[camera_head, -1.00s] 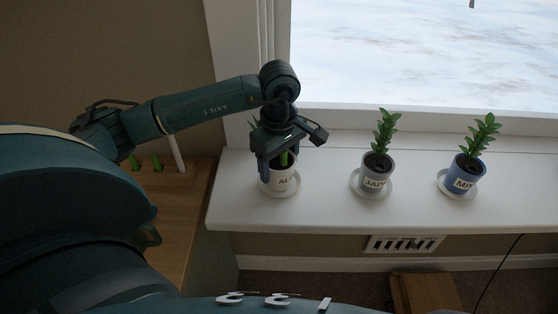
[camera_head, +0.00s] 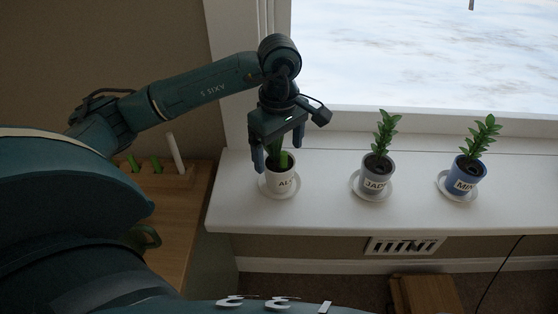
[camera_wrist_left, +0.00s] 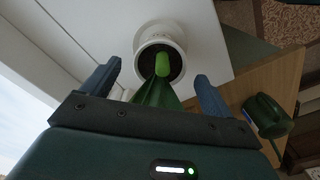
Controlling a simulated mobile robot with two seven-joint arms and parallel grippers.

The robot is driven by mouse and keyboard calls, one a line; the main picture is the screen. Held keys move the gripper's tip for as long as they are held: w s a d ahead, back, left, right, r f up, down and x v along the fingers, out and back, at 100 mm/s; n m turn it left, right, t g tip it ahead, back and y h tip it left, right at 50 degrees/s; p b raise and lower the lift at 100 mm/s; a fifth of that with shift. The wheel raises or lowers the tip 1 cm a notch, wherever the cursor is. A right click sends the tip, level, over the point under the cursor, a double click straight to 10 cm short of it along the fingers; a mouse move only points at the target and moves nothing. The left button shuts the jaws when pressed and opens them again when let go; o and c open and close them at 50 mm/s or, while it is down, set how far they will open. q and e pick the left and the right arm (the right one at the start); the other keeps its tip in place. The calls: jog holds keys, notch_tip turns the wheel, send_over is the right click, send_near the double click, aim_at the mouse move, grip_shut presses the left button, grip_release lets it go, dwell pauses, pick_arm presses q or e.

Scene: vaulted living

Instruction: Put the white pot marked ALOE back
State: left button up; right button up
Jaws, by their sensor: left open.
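The white pot marked ALOE (camera_head: 284,186) stands upright on a white saucer (camera_head: 266,189) at the left end of the windowsill. Its last letters are cut off by the pot's curve. My left gripper (camera_head: 278,160) is above the pot, with its open fingers on either side of the green plant and clear of the pot's rim. In the left wrist view the pot (camera_wrist_left: 160,38) lies beyond the fingertips, with green leaves (camera_wrist_left: 160,85) between the open fingers (camera_wrist_left: 158,84). My right gripper is not in view.
A grey-blue pot marked JADE (camera_head: 375,180) and a blue pot (camera_head: 465,178) stand on saucers farther right on the sill (camera_head: 330,205). A wooden table (camera_head: 185,205) with green items and a white stick is left of the sill.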

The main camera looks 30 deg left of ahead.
aim_at(279, 162)
pick_arm(q)
notch_tip(279, 162, up, 8)
jog(key=shift+f, duration=0.25)
dwell(0.5)
